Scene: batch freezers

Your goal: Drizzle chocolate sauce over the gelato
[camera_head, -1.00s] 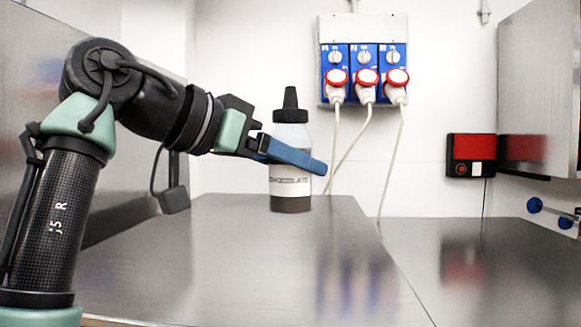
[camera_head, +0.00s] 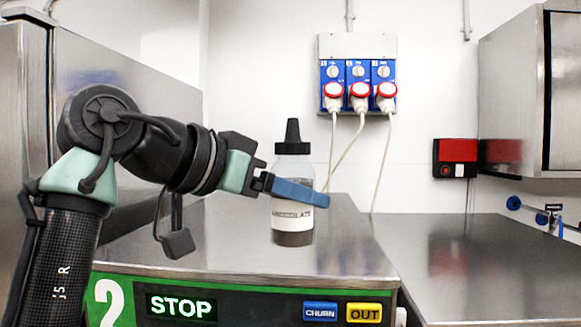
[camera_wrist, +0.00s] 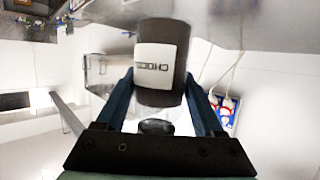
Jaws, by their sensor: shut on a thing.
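The chocolate sauce bottle (camera_head: 293,228) is clear with a black pointed cap, a white label and dark sauce low inside. It is upright, cap up. My gripper (camera_head: 308,193) is shut on its middle, with a blue finger across the near side. In the wrist view the bottle (camera_wrist: 158,68) sits between the two blue fingers, and its label starts with "CHOC". The bottle appears in front of the steel machine top; I cannot tell how far above it its base is. No gelato shows in either view.
A lower steel surface (camera_head: 460,260) is at right. Wall sockets with hanging cables (camera_head: 358,85) and a steel cabinet (camera_head: 515,100) stand behind.

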